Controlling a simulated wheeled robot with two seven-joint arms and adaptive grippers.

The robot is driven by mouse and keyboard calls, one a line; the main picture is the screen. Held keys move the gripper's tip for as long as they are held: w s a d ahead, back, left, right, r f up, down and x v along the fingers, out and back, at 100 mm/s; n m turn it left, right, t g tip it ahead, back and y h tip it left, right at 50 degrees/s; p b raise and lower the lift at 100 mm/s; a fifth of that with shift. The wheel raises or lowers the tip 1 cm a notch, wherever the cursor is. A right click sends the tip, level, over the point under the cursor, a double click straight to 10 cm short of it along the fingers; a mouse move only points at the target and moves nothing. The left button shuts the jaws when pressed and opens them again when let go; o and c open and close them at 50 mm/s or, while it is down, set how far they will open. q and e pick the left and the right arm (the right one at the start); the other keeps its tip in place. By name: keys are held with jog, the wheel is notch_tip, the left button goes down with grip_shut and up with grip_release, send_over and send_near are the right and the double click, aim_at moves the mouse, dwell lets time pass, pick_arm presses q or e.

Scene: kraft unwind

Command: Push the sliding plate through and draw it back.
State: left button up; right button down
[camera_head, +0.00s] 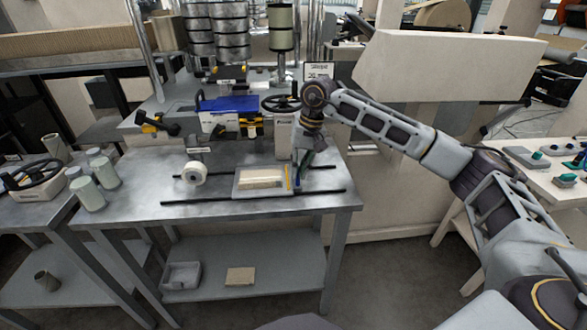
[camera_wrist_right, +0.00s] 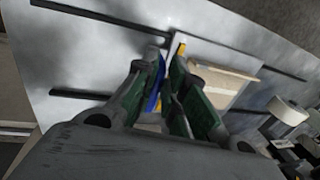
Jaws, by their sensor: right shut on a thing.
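The sliding plate (camera_head: 238,188) is a pale, shallow plate on the metal bench, lying between two dark rails. A tan block (camera_head: 261,179) rests on it and also shows in the right wrist view (camera_wrist_right: 225,80). A yellow strip (camera_head: 288,177) runs along the plate's right side. My right gripper (camera_head: 297,180) reaches down at that right side. In the right wrist view its green-padded fingers (camera_wrist_right: 166,88) are close together on a slim blue part (camera_wrist_right: 156,85), beside the yellow strip (camera_wrist_right: 181,50). The fingers hide most of this part. My left gripper is out of view.
The front rail (camera_head: 200,200) and rear rail (camera_head: 325,167) lie along the bench top (camera_head: 300,205). A white roll (camera_head: 194,173) stands left of the plate. A blue-topped machine (camera_head: 228,104) and a handwheel (camera_head: 281,103) stand behind. The bench front is clear.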

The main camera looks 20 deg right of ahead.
jog(key=shift+d, duration=0.2)
jog(key=c, duration=1.5)
grip_release()
jog(key=shift+s+d, duration=0.1)
jog(key=shift+d, duration=0.05)
jog(key=shift+r, duration=0.15)
jog(key=shift+s+d+r, duration=0.1)
jog(key=shift+d+r, duration=0.25)
jog(key=shift+r, duration=1.6)
jog(key=shift+s+d+r, duration=0.15)
jog(key=shift+d+r, duration=0.2)
jog(key=shift+r, duration=1.55)
jog(key=shift+s+d+r, duration=0.1)
jog(key=shift+d+r, duration=0.25)
jog(key=shift+r, duration=1.6)
jog(key=shift+f, duration=0.1)
